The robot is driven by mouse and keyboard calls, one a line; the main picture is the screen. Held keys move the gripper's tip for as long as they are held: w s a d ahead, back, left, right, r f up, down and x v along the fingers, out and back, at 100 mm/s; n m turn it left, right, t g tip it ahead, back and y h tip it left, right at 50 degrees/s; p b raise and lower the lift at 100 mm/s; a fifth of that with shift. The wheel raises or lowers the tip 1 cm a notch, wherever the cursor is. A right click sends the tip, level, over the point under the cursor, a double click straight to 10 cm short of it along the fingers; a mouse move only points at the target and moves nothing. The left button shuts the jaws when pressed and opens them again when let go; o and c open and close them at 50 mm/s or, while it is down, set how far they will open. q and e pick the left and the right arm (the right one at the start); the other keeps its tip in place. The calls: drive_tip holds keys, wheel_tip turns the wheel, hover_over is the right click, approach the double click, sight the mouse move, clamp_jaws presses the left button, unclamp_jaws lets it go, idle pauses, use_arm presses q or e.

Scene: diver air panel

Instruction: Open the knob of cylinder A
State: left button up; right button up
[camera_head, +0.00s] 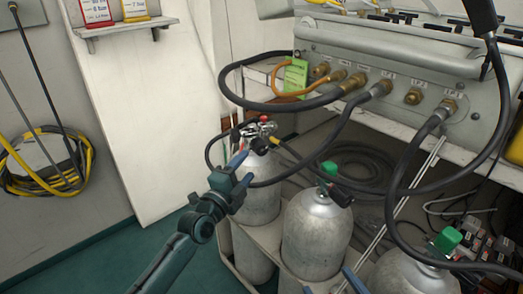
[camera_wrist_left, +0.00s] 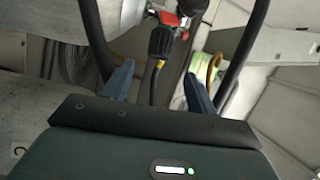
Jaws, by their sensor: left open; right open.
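Three grey gas cylinders stand below the panel: a left one (camera_head: 258,195) with a red and black valve (camera_head: 262,136), a middle one (camera_head: 316,235) with a green knob (camera_head: 329,168), and a right one (camera_head: 405,275) with a green knob (camera_head: 447,240). No letter A is readable on them. My left gripper (camera_head: 245,168) is open at the left cylinder's upper part, just below its valve. In the left wrist view the open fingers (camera_wrist_left: 158,85) point toward a black knob (camera_wrist_left: 160,42) beside a red part, with nothing clearly gripped. My right gripper (camera_head: 331,285) is open at the bottom edge, mostly cut off.
A grey panel (camera_head: 400,65) with brass fittings is above the cylinders. Thick black hoses (camera_head: 395,190) loop down in front of it and around the cylinders. A green tag (camera_head: 295,75) hangs at the panel. A yellow and black hose coil (camera_head: 45,160) hangs on the left wall.

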sight(259, 153)
use_arm(q)
drive_tip(key=b+x, duration=0.3)
drive_tip(key=x, duration=0.5)
drive_tip(key=shift+w+d+f, duration=0.1)
drive_tip(key=shift+f, duration=0.05)
drive_tip(key=shift+w+d+r+b, duration=0.2)
drive_tip(key=shift+w+d+b, duration=0.1)
drive_tip(key=shift+w+b, duration=0.25)
use_arm(e)
drive_tip(key=shift+s+a+n+t+y, duration=0.1)
drive_tip(key=shift+a+n+t+y, duration=0.3)
drive_tip(key=shift+a+t+y, duration=0.45)
use_arm(q)
drive_tip(key=shift+w, duration=0.1)
use_arm(e)
drive_tip(key=shift+d, duration=0.15)
